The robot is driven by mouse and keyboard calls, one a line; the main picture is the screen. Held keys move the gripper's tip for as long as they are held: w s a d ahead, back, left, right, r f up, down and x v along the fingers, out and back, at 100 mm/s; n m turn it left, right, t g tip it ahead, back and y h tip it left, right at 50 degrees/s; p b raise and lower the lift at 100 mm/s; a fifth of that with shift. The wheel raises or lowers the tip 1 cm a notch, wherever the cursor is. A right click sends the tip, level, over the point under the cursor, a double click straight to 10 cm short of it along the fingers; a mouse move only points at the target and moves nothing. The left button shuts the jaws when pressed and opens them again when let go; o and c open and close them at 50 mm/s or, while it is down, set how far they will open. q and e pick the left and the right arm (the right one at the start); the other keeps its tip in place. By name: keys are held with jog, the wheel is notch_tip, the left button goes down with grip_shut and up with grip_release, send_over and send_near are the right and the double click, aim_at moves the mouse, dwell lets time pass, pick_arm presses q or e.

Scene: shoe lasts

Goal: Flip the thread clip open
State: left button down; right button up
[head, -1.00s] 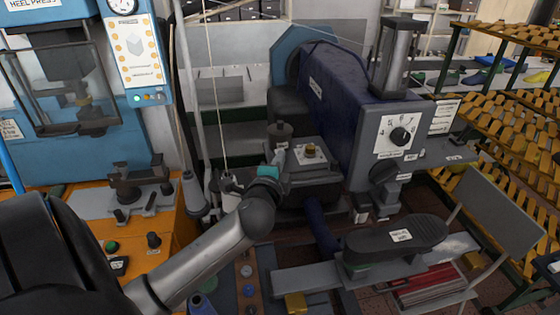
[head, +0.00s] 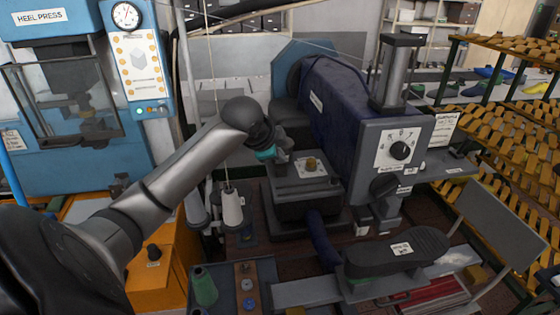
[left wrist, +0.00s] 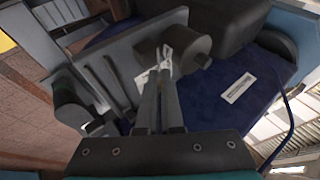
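My left gripper (head: 281,162) reaches in from the left to the near side of the machine, beside the small plate with a brass knob (head: 311,164). In the left wrist view the fingers (left wrist: 160,75) are close together, pointing at a dark brownish cylinder (left wrist: 185,52). Pale, light-coloured bits show at the fingertips against the cylinder; I cannot tell whether they are fingertips, a label or part of a clip. I cannot make out the thread clip for certain. Whether the fingers touch the cylinder is unclear. My right gripper is not in view.
The blue machine body (head: 332,105) with a dial panel (head: 398,150) stands behind and right of the gripper. A white thread cone (head: 232,208) stands below my left forearm. A black shoe sole form (head: 397,250) lies at front right. Yellow racks (head: 500,120) stand far right.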

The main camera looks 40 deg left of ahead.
aim_at(276, 163)
pick_arm(q)
jog(key=a+g+h, duration=0.1)
jog(key=w+a+r+n+g+h, duration=0.1)
jog(key=g+h, duration=0.1)
jog(key=shift+w+h, duration=0.3)
jog(key=shift+w+a+n+g+h, duration=0.3)
jog(key=shift+a+g+h, duration=0.1)
jog(key=shift+g+h, duration=0.4)
jog(key=shift+f, duration=0.2)
jog(key=c, duration=1.3)
grip_release()
jog(key=shift+a, duration=0.1)
jog(key=shift+c, duration=0.2)
